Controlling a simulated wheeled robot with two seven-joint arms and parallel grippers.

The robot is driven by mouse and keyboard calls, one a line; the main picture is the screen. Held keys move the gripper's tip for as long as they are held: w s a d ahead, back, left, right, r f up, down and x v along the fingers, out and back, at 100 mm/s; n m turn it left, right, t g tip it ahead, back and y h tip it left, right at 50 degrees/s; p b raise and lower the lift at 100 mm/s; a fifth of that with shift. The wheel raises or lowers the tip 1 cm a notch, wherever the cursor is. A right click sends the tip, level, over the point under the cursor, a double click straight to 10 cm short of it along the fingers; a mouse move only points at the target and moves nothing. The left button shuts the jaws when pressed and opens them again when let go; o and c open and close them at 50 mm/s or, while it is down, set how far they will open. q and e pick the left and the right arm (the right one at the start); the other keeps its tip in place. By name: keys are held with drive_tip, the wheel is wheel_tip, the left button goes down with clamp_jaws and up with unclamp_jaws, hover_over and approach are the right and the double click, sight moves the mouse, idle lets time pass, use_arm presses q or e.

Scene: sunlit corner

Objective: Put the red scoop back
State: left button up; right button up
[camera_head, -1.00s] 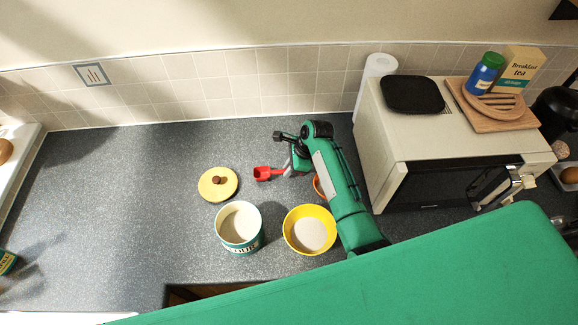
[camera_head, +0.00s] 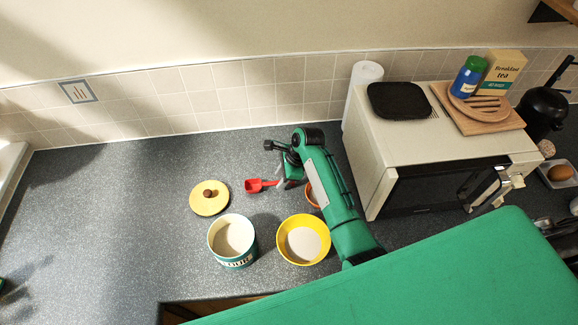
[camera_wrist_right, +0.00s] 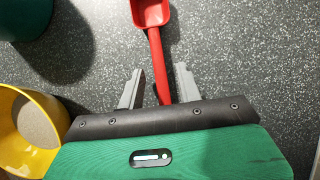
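The red scoop (camera_head: 254,185) lies on the grey counter, left of my right gripper (camera_head: 283,172). In the right wrist view, the red scoop (camera_wrist_right: 153,12) has its bowl at the top edge and its handle running down between the two grey fingers. My right gripper (camera_wrist_right: 158,85) is open around the handle, with gaps visible beside it. The lower handle end is hidden behind the gripper body. A white and teal flour canister (camera_head: 232,240) stands open with pale contents. Its yellow lid (camera_head: 210,198) with a brown knob lies behind it. My left gripper is not in view.
A yellow bowl (camera_head: 284,256) of white powder stands right of the canister, close to my right arm. An orange item (camera_head: 312,195) is partly hidden under that arm. The microwave (camera_head: 385,130) and paper roll (camera_head: 362,85) stand right.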

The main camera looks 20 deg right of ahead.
drive_tip(key=b+v, duration=0.3)
drive_tip(key=v, duration=0.8)
drive_tip(key=shift+s+f, duration=0.1)
